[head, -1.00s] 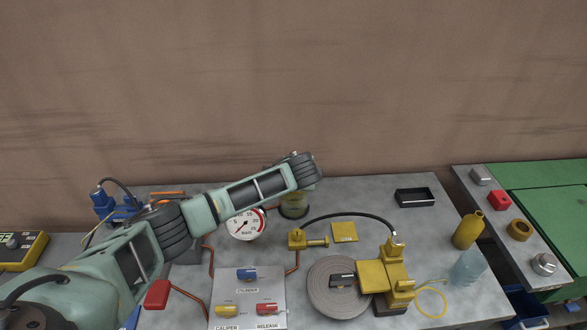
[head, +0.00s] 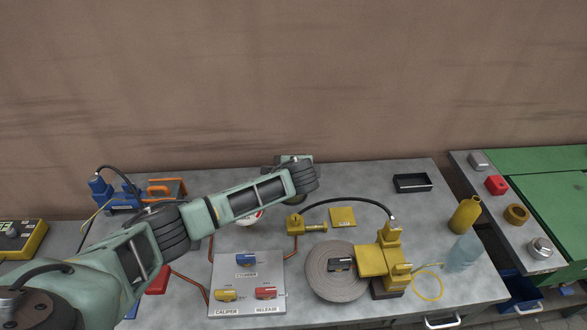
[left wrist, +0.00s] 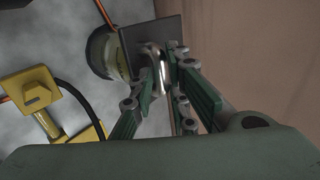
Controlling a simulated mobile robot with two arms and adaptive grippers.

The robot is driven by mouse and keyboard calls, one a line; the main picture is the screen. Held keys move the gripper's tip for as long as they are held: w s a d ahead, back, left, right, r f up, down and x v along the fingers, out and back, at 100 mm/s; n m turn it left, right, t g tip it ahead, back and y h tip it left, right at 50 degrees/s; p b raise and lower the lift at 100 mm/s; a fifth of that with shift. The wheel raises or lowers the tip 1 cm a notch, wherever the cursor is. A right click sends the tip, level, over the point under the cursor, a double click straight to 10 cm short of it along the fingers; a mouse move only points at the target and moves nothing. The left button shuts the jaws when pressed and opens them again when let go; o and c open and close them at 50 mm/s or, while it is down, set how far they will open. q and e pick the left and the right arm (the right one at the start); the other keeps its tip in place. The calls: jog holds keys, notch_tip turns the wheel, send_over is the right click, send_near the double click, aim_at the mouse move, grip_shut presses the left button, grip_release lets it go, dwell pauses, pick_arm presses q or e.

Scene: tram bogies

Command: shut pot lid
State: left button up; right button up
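The pot (left wrist: 103,57) shows in the left wrist view as a round vessel on the grey bench, partly covered by a dark square plate, seemingly its lid (left wrist: 135,38). The plate stands out past the pot's right side; I cannot tell its exact tilt. My left gripper (left wrist: 165,65) is at the plate, its fingers around or against a bright curved metal part. Whether they grip it is unclear. In the head view my left arm hides the pot, and a flat piece, likely the lid (head: 294,158), shows beyond the wrist. My right gripper is out of view.
A yellow hose fitting (head: 297,223) and yellow square (head: 342,216) are near the pot's place. A pressure gauge (head: 250,218) is mostly behind my arm. A labelled valve panel (head: 246,280), round disc (head: 325,285) and yellow bottle (head: 466,214) are nearer. A black tray (head: 412,183) is right.

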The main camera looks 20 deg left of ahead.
pick_arm(q)
jog(key=shift+o, duration=0.7)
jog(key=shift+s+d+f, duration=0.1)
jog(key=shift+s+f, duration=0.15)
jog(key=shift+f, duration=0.2)
jog(key=v, duration=1.2)
jog(key=shift+r, duration=0.3)
jog(key=shift+w, duration=0.2)
jog(key=shift+s+f, duration=0.1)
